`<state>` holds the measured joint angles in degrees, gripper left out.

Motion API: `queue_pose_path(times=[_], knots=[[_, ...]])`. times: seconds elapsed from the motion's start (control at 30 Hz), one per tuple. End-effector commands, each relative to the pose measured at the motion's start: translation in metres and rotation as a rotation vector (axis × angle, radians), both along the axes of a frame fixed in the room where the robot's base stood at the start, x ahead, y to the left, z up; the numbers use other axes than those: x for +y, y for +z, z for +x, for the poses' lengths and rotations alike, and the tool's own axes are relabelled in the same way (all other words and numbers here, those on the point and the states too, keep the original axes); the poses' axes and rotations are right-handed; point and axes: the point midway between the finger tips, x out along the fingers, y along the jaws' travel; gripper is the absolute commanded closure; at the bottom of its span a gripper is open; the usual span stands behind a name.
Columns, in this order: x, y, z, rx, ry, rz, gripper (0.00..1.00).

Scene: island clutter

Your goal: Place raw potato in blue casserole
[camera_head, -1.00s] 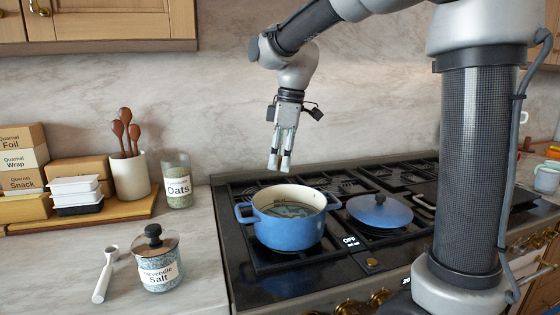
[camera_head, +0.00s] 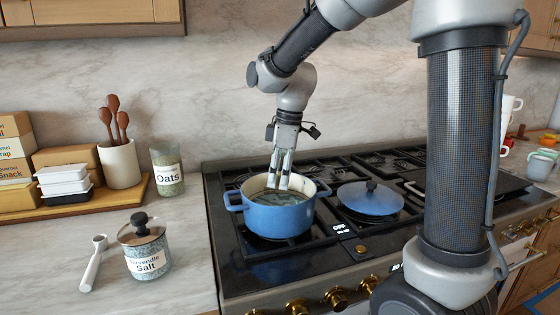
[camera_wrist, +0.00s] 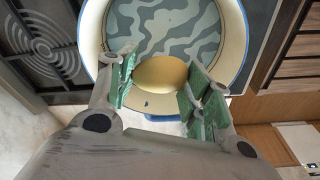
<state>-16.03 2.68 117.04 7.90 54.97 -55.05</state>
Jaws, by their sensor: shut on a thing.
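The blue casserole (camera_head: 276,216) stands on the left front part of the stove, its lid off. In the wrist view its cream rim (camera_wrist: 240,50) and patterned grey-blue inside show beyond the fingers. My gripper (camera_head: 280,187) points down, with its fingertips at the casserole's opening. In the wrist view the raw potato (camera_wrist: 161,72), smooth and tan, sits between the green-padded fingers. My gripper is shut on it, over the casserole's inside. In the head view the potato is hard to make out between the fingertips.
The blue lid (camera_head: 370,198) lies on the stove to the right of the casserole. A utensil crock (camera_head: 119,164) and boxes are farther back.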

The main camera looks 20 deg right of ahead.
Motion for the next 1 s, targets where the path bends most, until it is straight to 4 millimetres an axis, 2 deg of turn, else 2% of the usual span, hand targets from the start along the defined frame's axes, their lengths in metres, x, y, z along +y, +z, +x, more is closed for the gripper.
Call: queue_pose_path(times=[0.1,0.3,0.67,0.7,0.8,1.0], knots=[[0.0,-0.013,0.0,0.003,-0.001,-0.001,0.74],[0.0,-0.025,0.0,0.0,0.0,0.0,0.74],[0.0,-0.028,0.0,0.0,0.0,0.0,0.74],[0.0,-0.028,0.0,0.0,0.0,0.0,0.43],[0.0,-0.028,0.0,0.0,0.0,0.0,0.26],[0.0,-0.027,0.0,0.0,0.0,0.0,0.25]])
